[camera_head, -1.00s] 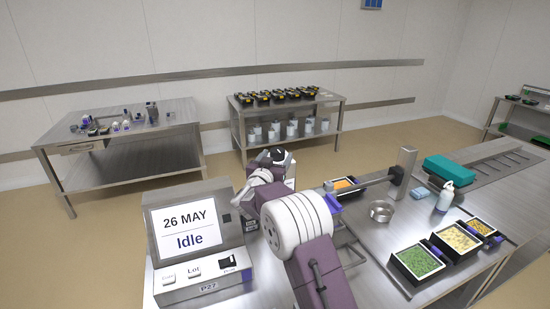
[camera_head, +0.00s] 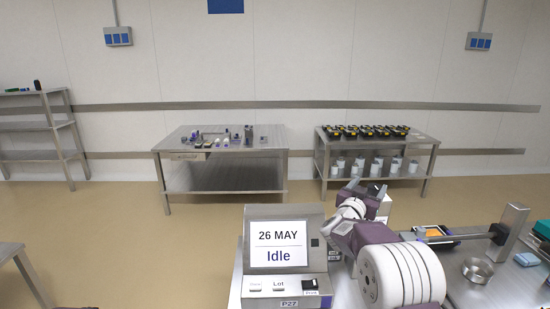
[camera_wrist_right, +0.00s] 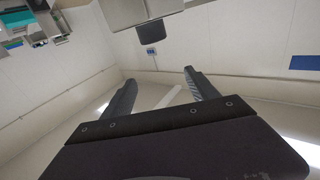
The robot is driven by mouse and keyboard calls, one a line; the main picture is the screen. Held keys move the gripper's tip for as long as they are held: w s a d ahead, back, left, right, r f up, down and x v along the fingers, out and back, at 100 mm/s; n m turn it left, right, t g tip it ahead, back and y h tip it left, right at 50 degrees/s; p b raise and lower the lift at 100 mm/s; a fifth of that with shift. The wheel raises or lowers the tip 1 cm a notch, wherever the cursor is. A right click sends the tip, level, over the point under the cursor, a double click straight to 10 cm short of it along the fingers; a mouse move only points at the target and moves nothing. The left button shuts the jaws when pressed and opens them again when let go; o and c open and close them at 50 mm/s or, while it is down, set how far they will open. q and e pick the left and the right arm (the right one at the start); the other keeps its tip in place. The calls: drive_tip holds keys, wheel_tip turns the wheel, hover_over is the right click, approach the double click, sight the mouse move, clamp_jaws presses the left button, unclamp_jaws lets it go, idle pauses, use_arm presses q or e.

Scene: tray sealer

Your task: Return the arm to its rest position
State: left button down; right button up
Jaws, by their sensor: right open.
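My right arm comes in at the lower right of the head view, with white ringed and purple links folded beside the terminal (camera_head: 285,252). The terminal screen reads "26 MAY" and "Idle". My left gripper is not in view.
The steel bench right of the terminal holds a metal bowl (camera_head: 478,270) and an orange-filled tray (camera_head: 436,233). Behind stand a table (camera_head: 222,182) with small items and a table (camera_head: 375,143) with black trays. Open floor lies between.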

wheel_tip(320, 180, up, 4)
drive_tip(key=s+a+r+n+t+y+p, duration=0.1)
drive_tip(key=s+a+n+y, duration=0.1)
drive_tip(key=s+a+f+n+g+y+p, duration=0.2)
drive_tip(key=s+a+f+n+y, duration=0.4)
drive_tip(key=s+a+f+y, duration=0.35)
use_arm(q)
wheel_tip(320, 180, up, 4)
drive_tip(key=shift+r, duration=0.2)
use_arm(e)
drive_tip(key=s+a+f+g, duration=0.2)
drive_tip(key=s+f+g, duration=0.4)
drive_tip(key=s+f, duration=0.3)
drive_tip(key=s+a+f+g, duration=0.2)
drive_tip(key=s+f+g, duration=0.4)
drive_tip(key=s, duration=1.1)
wheel_tip(320, 180, down, 3)
drive_tip(key=shift+a+f+y, duration=0.15)
drive_tip(key=shift+a+y, duration=0.2)
drive_tip(key=shift+a, duration=0.05)
drive_tip(key=shift+s, duration=0.1)
